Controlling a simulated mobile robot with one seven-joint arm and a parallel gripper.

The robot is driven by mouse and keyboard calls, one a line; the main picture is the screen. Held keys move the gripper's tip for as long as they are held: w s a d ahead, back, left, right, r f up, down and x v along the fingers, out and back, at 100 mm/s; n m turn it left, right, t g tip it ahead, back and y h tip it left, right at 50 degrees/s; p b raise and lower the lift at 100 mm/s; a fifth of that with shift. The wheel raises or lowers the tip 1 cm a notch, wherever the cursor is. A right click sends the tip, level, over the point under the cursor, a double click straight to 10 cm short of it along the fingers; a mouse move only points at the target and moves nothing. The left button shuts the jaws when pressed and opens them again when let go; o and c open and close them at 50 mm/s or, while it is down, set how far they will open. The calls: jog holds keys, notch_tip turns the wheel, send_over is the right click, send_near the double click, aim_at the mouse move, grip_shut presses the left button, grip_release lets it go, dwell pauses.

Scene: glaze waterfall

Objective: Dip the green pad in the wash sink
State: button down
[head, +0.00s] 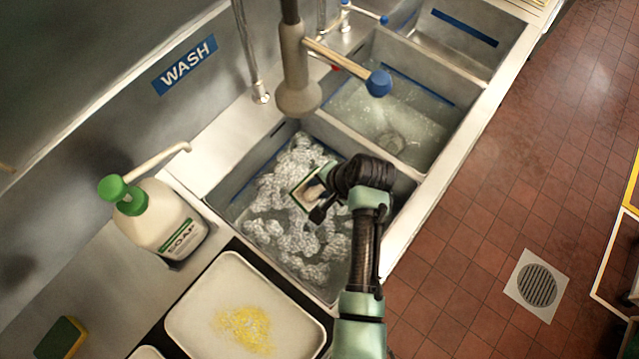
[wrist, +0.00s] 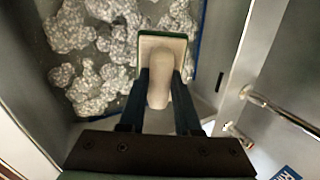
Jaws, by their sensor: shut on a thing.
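The green pad (head: 301,190) has a thin green edge, a pale top and a beige handle. In the wrist view the pad (wrist: 148,43) shows ahead of the fingers, with the handle between them. My gripper (head: 319,199) is shut on that handle; the fingers also show in the wrist view (wrist: 160,98). It holds the pad over the wash sink (head: 233,208), whose water carries clumps of white suds (head: 265,195). I cannot tell whether the pad's underside touches the water. The blue WASH sign (head: 185,65) is on the wall behind this sink.
A faucet (head: 298,85) with a blue-tipped lever hangs close behind my gripper. A second sink with water (head: 400,110) lies beyond. A soap bottle (head: 160,220), a stained tray (head: 195,315) and a green-yellow sponge (head: 62,338) stand on the near left. Sink walls surround the gripper.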

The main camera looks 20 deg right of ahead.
notch_tip(320, 180, down, 13)
jog(key=b, duration=0.8)
jog(key=shift+b, duration=0.3)
jog(key=shift+r, duration=0.1)
dwell(0.5)
notch_tip(320, 180, up, 20)
jog(key=p, duration=2)
send_over(319, 187)
jog(key=shift+r, duration=0.2)
jog(key=shift+s+f, duration=0.1)
